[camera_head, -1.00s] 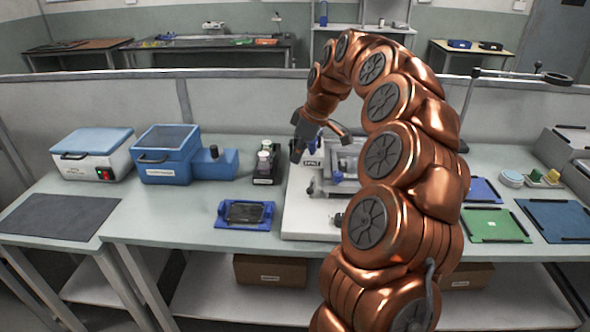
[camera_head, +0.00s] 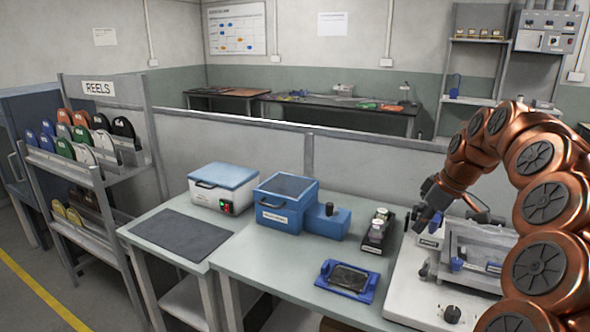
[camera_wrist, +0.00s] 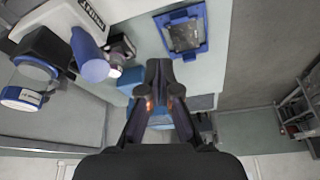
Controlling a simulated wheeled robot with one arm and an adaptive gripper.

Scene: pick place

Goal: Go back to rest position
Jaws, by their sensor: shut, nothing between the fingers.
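My copper arm is at the right of the head view, bent over a white machine (camera_head: 415,300) with a metal frame. My gripper (camera_head: 428,212) hangs above the left part of that machine, pointing down and left. In the wrist view my gripper (camera_wrist: 158,72) has its fingertips together, with nothing between them. The blue tray with a dark plate (camera_wrist: 184,34) lies beyond the fingertips there. It also shows on the bench in the head view (camera_head: 347,279).
A blue box machine (camera_head: 285,205), a white box with blue lid (camera_head: 222,188) and a black holder with jars (camera_head: 378,231) stand on the bench. A dark mat (camera_head: 180,234) lies at left. A reel rack (camera_head: 98,150) stands farther left.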

